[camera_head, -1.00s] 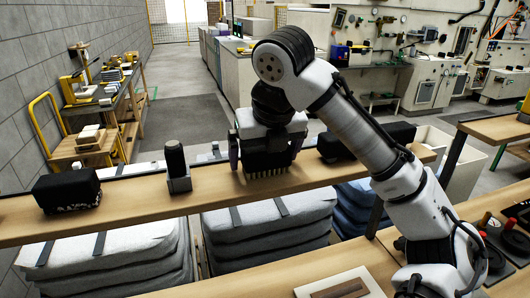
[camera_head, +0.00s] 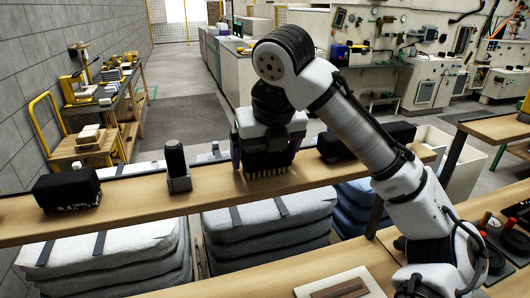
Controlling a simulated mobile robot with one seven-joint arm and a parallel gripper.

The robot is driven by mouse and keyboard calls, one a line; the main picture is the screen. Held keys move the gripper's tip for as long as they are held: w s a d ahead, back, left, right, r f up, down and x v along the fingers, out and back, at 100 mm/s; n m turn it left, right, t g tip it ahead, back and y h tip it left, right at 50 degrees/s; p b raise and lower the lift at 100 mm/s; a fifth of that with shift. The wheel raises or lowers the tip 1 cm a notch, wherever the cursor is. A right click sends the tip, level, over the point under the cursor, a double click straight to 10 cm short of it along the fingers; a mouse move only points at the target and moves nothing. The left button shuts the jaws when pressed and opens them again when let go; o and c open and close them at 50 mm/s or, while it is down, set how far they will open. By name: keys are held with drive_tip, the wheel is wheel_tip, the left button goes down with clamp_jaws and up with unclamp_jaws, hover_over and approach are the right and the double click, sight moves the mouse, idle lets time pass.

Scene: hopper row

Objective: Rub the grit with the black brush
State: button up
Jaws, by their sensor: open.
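A black brush (camera_head: 266,158) with a row of pale bristles stands on the narrow wooden shelf, bristles down. My gripper (camera_head: 266,150) is over it, pointing down, with a finger at each side of the brush body. The gripper is open; its white hand hides the brush's top. Whether a finger touches the brush I cannot tell. No grit can be made out for sure; a white-framed panel with a brown strip (camera_head: 340,291) lies on the near bench, cut off by the lower edge.
A black box-like item with white marks (camera_head: 67,190) and an upright dark block (camera_head: 177,166) stand left on the shelf (camera_head: 130,204). Dark items (camera_head: 333,147) stand right, partly behind my arm. Stacked grey cushions (camera_head: 268,232) lie below. Red-knobbed items (camera_head: 486,219) sit at right.

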drive_tip(key=shift+r, duration=0.15)
drive_tip(key=shift+r, duration=0.8)
drive_tip(key=c, duration=0.8)
drive_tip(key=shift+o, duration=0.2)
drive_tip(key=shift+r, duration=3)
